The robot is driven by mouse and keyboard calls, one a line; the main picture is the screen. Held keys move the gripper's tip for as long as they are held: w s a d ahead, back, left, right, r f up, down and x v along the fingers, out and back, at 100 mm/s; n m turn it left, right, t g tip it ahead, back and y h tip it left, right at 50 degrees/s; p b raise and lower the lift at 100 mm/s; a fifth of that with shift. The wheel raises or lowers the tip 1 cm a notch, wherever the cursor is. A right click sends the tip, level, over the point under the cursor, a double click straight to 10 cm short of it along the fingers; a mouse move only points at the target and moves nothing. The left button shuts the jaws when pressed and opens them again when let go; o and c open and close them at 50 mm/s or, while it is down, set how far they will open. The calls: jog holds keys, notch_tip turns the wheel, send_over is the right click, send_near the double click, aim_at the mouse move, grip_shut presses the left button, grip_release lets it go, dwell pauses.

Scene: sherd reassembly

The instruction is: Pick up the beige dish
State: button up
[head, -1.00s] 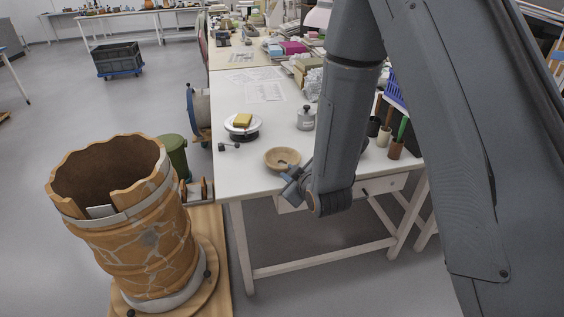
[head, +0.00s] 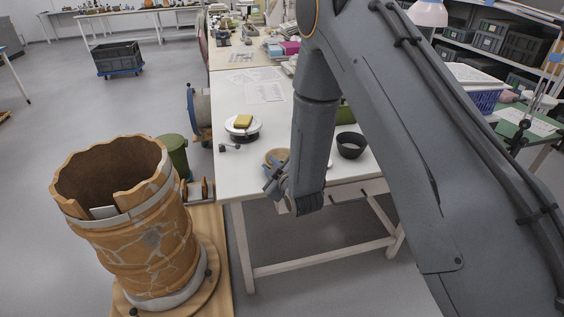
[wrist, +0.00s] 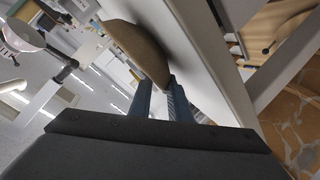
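The beige dish (head: 275,155) sits near the front edge of the white table in the head view, its right part hidden by my arm. In the wrist view the dish (wrist: 137,50) shows edge-on, brownish and shaded, just beyond my fingers. My gripper (head: 270,186) is at the dish's near side, by the table's front edge. In the wrist view the two fingers of my gripper (wrist: 158,88) stand apart with the dish's near rim at or between their tips. I cannot tell whether they touch it.
A black bowl (head: 351,146) stands right of my arm. A turntable with a yellow sponge (head: 243,121) is left of and behind the dish. A large cracked orange vessel (head: 150,240) stands left of the white table (head: 232,178). Bare tabletop lies left of the dish.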

jog(key=shift+c, duration=0.5)
grip_shut()
